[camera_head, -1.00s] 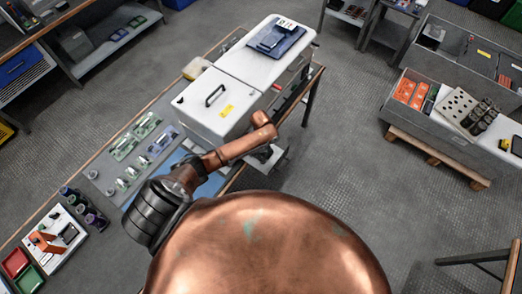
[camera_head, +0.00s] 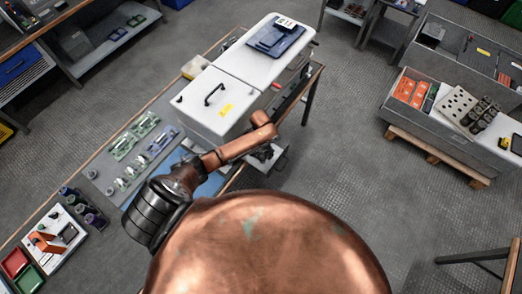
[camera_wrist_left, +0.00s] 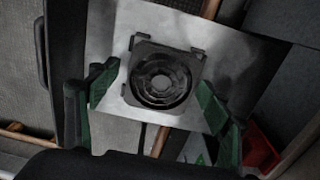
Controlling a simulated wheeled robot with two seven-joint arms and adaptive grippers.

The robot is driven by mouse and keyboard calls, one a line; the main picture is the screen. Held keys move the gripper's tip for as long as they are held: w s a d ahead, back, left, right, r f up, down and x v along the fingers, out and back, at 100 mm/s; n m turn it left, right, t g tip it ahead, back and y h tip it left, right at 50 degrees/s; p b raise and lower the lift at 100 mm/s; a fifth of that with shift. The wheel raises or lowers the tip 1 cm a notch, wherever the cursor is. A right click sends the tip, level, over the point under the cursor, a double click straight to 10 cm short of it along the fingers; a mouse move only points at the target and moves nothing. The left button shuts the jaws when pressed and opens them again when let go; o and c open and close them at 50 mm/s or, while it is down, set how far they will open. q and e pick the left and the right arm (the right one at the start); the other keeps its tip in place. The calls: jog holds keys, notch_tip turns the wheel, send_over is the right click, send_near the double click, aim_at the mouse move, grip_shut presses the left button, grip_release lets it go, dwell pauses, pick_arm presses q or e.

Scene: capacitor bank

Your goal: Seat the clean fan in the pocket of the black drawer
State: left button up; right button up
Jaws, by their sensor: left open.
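A black square fan (camera_wrist_left: 163,80) with round concentric rings sits flat on a light metal plate (camera_wrist_left: 118,24) in the left wrist view. My left gripper (camera_wrist_left: 157,84) is open, with one green-padded finger on each side of the fan. The fingertips look apart from it, and I cannot tell the gap in depth. In the head view, my left gripper (camera_head: 262,154) is small and partly hidden by my copper arm, at the side of the white cabinet. An open drawer (camera_head: 280,163) juts out there; its pocket is hidden. My right gripper is not in view.
The white cabinet (camera_head: 208,103) with a black handle stands on the long bench. Circuit boards (camera_head: 122,148) and small cylinders lie on the bench's left part. A red bin (camera_wrist_left: 258,147) shows in the wrist view.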

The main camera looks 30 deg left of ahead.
pick_arm(q)
notch_tip(320, 180, up, 12)
dwell(0.4)
jog(key=shift+a+f, duration=0.15)
